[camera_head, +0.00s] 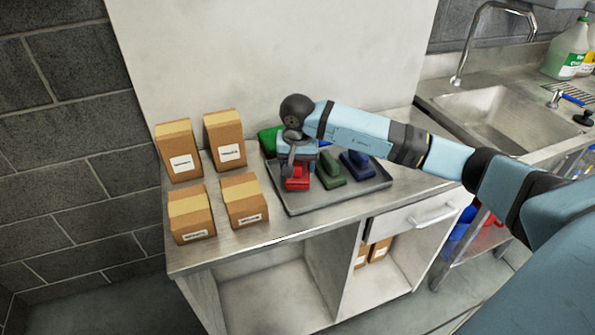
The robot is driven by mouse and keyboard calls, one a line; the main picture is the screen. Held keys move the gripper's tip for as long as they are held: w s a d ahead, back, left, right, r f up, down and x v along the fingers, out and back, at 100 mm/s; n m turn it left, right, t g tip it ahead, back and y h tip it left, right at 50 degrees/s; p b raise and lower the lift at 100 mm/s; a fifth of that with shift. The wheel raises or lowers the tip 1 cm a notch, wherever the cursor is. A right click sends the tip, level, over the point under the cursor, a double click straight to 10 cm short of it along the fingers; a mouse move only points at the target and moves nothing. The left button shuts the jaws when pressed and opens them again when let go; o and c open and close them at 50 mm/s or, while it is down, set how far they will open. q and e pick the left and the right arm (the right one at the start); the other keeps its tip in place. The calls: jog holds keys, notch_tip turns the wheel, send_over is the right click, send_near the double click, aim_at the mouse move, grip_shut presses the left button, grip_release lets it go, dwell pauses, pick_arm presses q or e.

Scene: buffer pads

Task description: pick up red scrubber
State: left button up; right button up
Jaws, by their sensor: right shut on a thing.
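A red scrubber (297,182) is at the left part of a grey tray (318,203) on the metal counter. My right gripper (297,168) is directly above it, pointing down, and is shut on it. The fingers hide part of the scrubber's top. I cannot tell whether the scrubber still touches the tray. A green scrubber (330,172) and a blue scrubber (358,163) lie in the tray to the right of it. My left gripper is not in view.
Several labelled cardboard boxes (190,215) stand on the counter left of the tray. A green item (268,139) shows behind the gripper. A sink (495,115) with a faucet is at the right. My right arm spans the space above the counter's right side.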

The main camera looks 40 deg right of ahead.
notch_tip(320, 180, up, 17)
dwell(0.4)
